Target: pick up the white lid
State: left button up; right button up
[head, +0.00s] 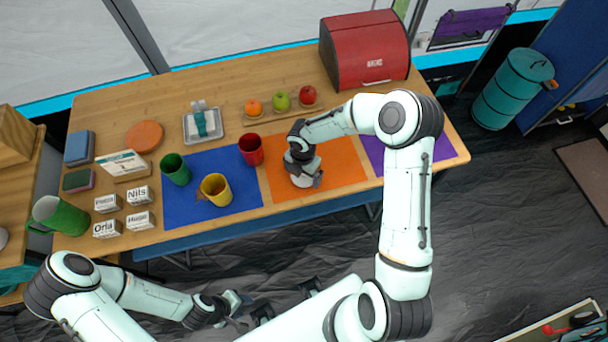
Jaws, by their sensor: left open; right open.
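A small white round thing, which looks like the white lid (301,181), lies on the orange mat (342,165). My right gripper (304,174) is directly above it with its fingers open and covers much of it. I cannot tell whether the fingers touch it. My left gripper (238,308) is open and empty, low in front of the table and away from the lid.
A red cup (251,150), a yellow cup (217,190) and a green cup (175,169) stand left of the orange mat, on or beside the blue mat (222,160). Fruit (281,101) and a red bread box (364,48) are behind. The purple mat (442,149) looks clear.

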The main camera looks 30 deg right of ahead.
jog(key=shift+f, duration=0.3)
jog(key=c, duration=0.7)
jog(key=shift+c, duration=0.2)
jog(key=shift+r, duration=0.15)
